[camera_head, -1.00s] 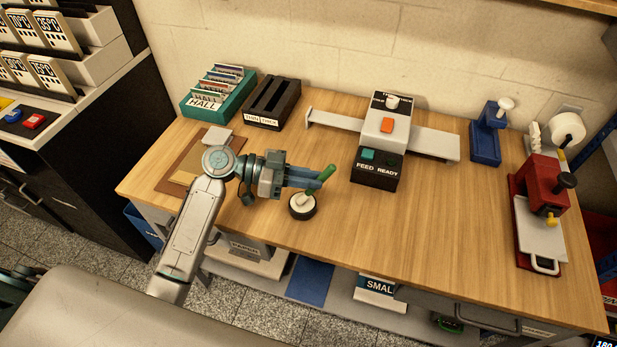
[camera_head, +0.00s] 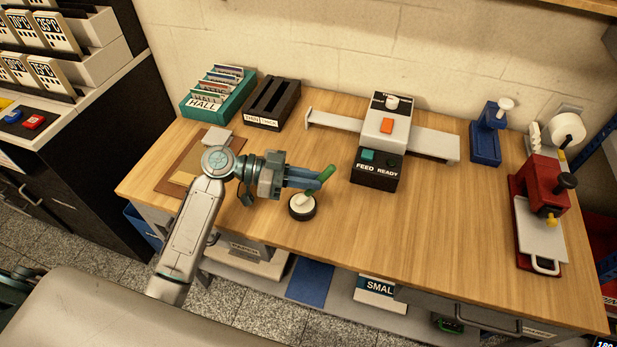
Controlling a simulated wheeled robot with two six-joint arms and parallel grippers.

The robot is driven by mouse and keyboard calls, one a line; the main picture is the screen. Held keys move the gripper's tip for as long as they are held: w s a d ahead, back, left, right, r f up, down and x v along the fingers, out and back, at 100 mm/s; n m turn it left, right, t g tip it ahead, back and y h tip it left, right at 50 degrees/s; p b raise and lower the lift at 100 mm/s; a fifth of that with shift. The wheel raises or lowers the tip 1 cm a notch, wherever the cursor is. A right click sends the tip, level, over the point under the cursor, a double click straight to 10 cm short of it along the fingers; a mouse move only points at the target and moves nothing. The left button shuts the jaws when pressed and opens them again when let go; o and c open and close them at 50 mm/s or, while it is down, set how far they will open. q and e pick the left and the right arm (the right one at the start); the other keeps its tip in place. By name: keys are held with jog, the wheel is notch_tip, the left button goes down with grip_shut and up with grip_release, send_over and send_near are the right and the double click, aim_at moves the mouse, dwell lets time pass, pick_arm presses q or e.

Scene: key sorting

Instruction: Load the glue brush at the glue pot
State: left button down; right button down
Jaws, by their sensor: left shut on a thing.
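The glue pot (camera_head: 302,211) is a small dark round pot with a pale top, standing on the wooden table near its front edge. The glue brush (camera_head: 325,175) has a green handle and leans up to the right, its lower end at the pot's top. My left gripper (camera_head: 316,180) reaches in from the left, just above the pot, and is shut on the brush handle. The bristles are hidden, so I cannot tell how deep they sit in the pot. My right gripper is not in view.
A grey machine marked FEED READY (camera_head: 378,165) stands behind and right of the pot. A green HALL card box (camera_head: 217,95) and a black slotted holder (camera_head: 272,103) stand at the back left. A blue stand (camera_head: 486,140) and a red press (camera_head: 545,185) are at the right. The table's middle right is clear.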

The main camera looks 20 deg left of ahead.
pick_arm(q)
jog(key=shift+r+p, duration=1.1)
jog(key=shift+r, duration=1.55)
jog(key=shift+r+p, duration=0.3)
jog(key=shift+r, duration=0.5)
